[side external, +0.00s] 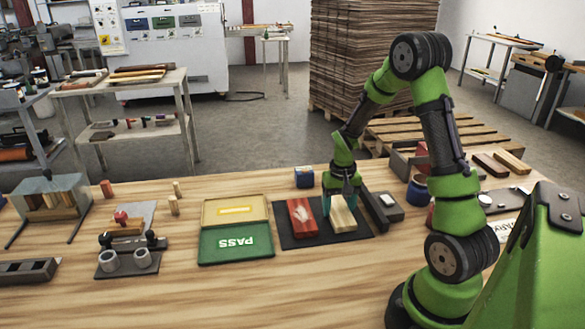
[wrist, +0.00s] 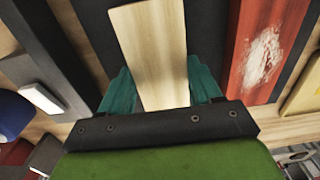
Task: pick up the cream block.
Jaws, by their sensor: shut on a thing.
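The cream block (side external: 343,217) lies on a black mat (side external: 300,240) in the side view, to the right of a red block (side external: 302,217) with a pale patch. In the wrist view the cream block (wrist: 152,50) runs up from between the teal fingers. My gripper (side external: 342,196) is down at the block's far end. In the wrist view my gripper (wrist: 160,92) is shut on the cream block, with one finger on each side. The red block (wrist: 265,45) stands apart from the fingers. I cannot tell whether the cream block touches the mat.
A dark bar (side external: 376,212) with a grey device is close on the right. A blue box (side external: 304,177) stands behind the mat. The table front (side external: 230,300) is clear.

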